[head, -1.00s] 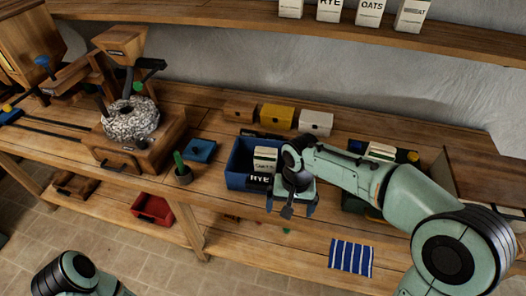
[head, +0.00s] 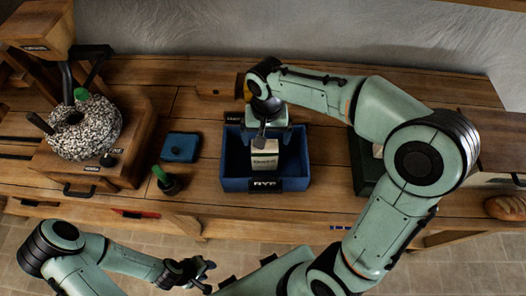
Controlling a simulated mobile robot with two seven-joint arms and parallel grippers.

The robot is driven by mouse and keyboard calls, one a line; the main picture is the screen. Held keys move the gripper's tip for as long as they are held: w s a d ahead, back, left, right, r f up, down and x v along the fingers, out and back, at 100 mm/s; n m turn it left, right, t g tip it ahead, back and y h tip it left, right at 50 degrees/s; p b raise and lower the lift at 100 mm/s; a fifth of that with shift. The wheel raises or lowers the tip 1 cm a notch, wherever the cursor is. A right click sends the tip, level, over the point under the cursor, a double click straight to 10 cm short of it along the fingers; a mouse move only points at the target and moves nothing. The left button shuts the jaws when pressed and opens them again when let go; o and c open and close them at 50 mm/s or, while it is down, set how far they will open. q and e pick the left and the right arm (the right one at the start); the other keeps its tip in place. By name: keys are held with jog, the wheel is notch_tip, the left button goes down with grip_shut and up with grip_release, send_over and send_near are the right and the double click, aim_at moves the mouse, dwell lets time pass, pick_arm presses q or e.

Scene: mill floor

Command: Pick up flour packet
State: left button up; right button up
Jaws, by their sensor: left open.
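A white flour packet (head: 265,160) with a dark printed label stands in the blue crate (head: 236,183), whose front is marked RYE. My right gripper (head: 264,134) is over the back of this crate, just behind and above the packet in the picture. Its fingertips are partly hidden, so I cannot tell its opening or whether it touches the packet. My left gripper (head: 205,275) is open and empty, low in front of the bench.
A dark green crate (head: 366,184) stands to the right, partly behind my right arm. A blue lidded box (head: 180,147), a small pot with a green handle (head: 167,181) and a mill with a speckled stone (head: 85,128) are to the left. A loaf (head: 506,207) lies far right.

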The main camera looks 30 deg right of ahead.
aim_at(265, 152)
notch_tip(265, 152, down, 4)
jog(key=shift+w, duration=0.1)
jog(key=shift+w+f, duration=0.15)
jog(key=shift+f, duration=2.6)
pick_arm(q)
jog(key=shift+s+f, duration=0.1)
jog(key=shift+f, duration=0.15)
pick_arm(e)
jog(key=shift+c, duration=0.3)
jog(key=c, duration=1)
jog(key=shift+r, duration=0.1)
jog(key=shift+c, duration=0.2)
pick_arm(q)
jog(key=shift+w+r+p, duration=1)
jog(key=shift+w+r, duration=0.45)
pick_arm(e)
notch_tip(265, 152, up, 20)
